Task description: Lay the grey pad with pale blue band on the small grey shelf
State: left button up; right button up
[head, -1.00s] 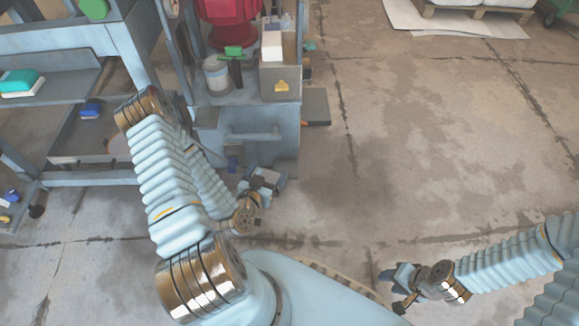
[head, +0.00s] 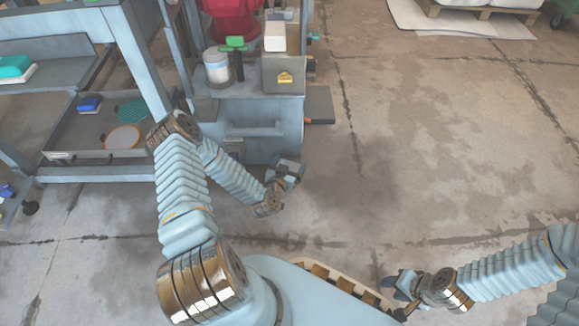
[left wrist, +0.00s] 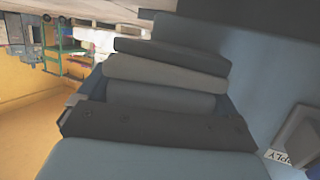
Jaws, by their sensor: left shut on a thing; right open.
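My left gripper (head: 283,178) is shut on a small grey thing, which seems to be the grey pad; it is too small in the head view for its band to show. In the left wrist view, grey and blue-grey layers (left wrist: 165,75) fill the middle beyond a dark bar; I cannot clearly tell pad from fingers. The small grey shelf (head: 319,105) is likely the dark flat plate on the right side of the press cabinet. It looks empty. My left gripper is below and left of it, apart from it. My right gripper (head: 402,284) is open and empty over the floor.
The press cabinet (head: 262,130) carries a white tub (head: 217,67) and a box with a yellow part (head: 285,77). A bench at the left has a tray (head: 75,140) with a green disc (head: 132,112) and an orange-rimmed disc (head: 122,136).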

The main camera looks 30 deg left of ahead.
pick_arm(q)
jog(key=shift+r, duration=0.1)
jog(key=o, duration=0.7)
jog(key=shift+s+r, duration=0.1)
jog(key=shift+s, duration=0.1)
jog(key=p+v, duration=0.2)
jog(key=v, duration=0.9)
jog(key=shift+s+d+r, duration=0.1)
jog(key=shift+s, duration=0.2)
